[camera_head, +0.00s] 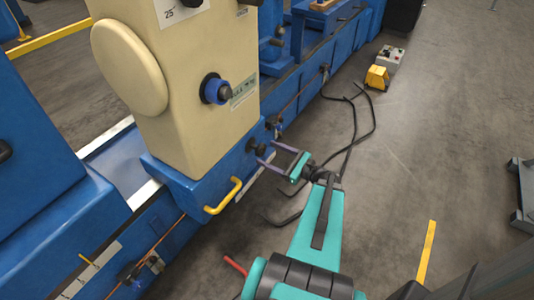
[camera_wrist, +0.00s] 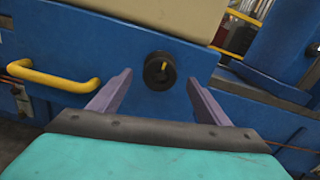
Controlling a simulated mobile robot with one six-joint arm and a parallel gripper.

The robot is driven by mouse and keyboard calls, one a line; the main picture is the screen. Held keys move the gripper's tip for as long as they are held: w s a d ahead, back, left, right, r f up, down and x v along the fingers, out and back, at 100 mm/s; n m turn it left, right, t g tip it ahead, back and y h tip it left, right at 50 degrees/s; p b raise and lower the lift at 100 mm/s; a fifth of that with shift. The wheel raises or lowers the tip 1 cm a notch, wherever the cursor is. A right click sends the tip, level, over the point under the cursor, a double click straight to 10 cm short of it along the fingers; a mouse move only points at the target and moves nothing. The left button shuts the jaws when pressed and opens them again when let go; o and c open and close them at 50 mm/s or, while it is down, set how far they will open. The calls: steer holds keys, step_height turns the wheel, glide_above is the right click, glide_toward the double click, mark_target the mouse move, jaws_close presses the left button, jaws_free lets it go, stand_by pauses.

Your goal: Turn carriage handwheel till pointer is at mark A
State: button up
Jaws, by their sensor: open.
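A small black round handwheel (camera_wrist: 153,79) with a yellow pointer line sits on the blue carriage face. In the wrist view it lies between and beyond my fingertips. The yellow line stands close to upright, leaning slightly right. In the head view the handwheel (camera_head: 254,149) is just left of my fingertips. My gripper (camera_head: 268,152) is open and empty, facing the handwheel, with its fingers on either side of it in the wrist view (camera_wrist: 160,77). No letter A can be made out in either view; any marks around the handwheel are too small to read.
A yellow handle (camera_head: 224,196) sticks out left of the handwheel. A cream column (camera_head: 190,60) with a blue-and-black knob (camera_head: 216,90) rises above. Black cables (camera_head: 350,130) and a yellow pedal box (camera_head: 377,77) lie on the floor. The floor to the right is mostly open.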

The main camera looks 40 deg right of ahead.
steer(key=shift+s+d, duration=0.1)
steer(key=shift+s, duration=0.45)
steer(key=shift+s, duration=0.1)
steer(key=v, duration=0.6)
stand_by(0.3)
stand_by(0.4)
